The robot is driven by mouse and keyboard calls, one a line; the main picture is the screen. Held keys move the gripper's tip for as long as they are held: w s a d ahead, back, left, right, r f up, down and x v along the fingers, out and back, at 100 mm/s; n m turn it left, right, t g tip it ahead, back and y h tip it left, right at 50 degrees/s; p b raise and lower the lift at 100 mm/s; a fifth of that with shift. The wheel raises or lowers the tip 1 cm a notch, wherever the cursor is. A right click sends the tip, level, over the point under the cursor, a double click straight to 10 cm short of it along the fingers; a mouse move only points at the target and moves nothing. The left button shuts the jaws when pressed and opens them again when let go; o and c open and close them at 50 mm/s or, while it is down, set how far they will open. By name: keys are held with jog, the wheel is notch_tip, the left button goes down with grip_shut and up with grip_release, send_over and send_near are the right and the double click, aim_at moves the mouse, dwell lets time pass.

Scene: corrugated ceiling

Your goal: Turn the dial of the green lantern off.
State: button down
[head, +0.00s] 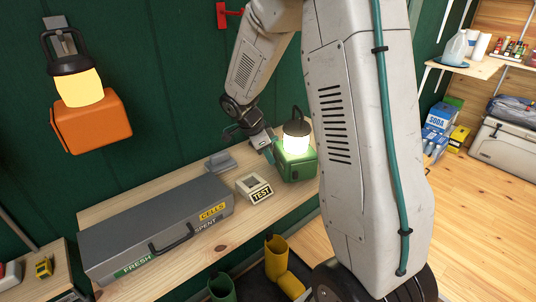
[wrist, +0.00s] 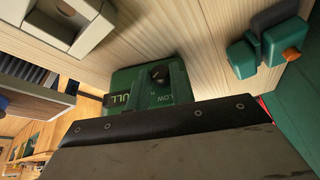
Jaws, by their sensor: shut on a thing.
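The green lantern (head: 297,168) stands on the wooden bench, its lamp glowing bright yellow-white under a dark cap and handle. My gripper (head: 268,153) reaches down from the upper left to the lantern's left side and is shut at its dial face. In the wrist view, the green lantern base (wrist: 122,80) shows a dark round dial (wrist: 160,75) with lettering near it that reads LOW and part of FULL. The dial's pointing direction is too small to tell. A wide grey plate with a dark riveted edge covers the lower wrist view and hides the grip contact.
A TEST device (head: 255,188) sits close left of the lantern. A long grey case (head: 150,232) marked FRESH, SPENT and CELLS fills the bench's left part. An orange lantern (head: 92,122), lit, hangs on the green wall.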

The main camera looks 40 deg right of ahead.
jog(key=g, duration=0.2)
jog(key=w+g+y, duration=0.1)
jog(key=shift+d+f+n+g, duration=0.15)
jog(key=shift+n+g, duration=0.25)
jog(key=shift+w+n+g+y, duration=0.1)
jog(key=shift+n+g+y, duration=0.3)
jog(key=shift+g, duration=0.7)
jog(key=shift+d, duration=0.1)
jog(key=c, duration=1.2)
grip_release()
jog(key=shift+g, duration=0.3)
jog(key=shift+c, duration=0.2)
